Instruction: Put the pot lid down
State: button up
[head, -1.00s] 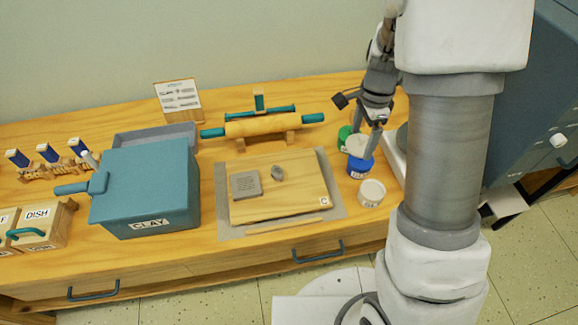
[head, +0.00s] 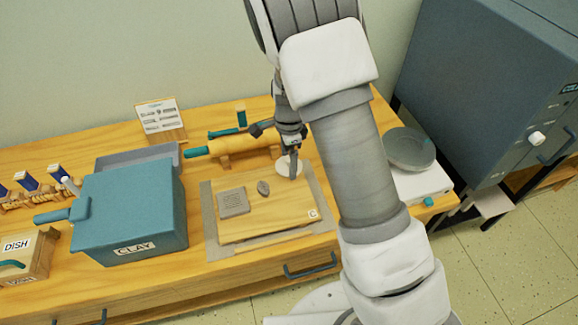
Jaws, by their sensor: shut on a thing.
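My gripper (head: 293,174) points down over the upper right part of the wooden board (head: 262,228). It is shut on the pot lid (head: 284,165), a small pale round disc. The fingers cover part of the lid. The lid is close to the board's back right corner; I cannot tell whether it touches the board. The pots are hidden behind my arm.
A grey square slab (head: 234,202) and a small grey lump (head: 263,188) lie on the board, left of my gripper. A rolling pin (head: 230,146) rests behind it. A blue CLAY box (head: 130,218) stands left. The board's front is clear.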

jog(key=shift+f, duration=1.55)
jog(key=shift+f, duration=0.1)
jog(key=o, duration=1)
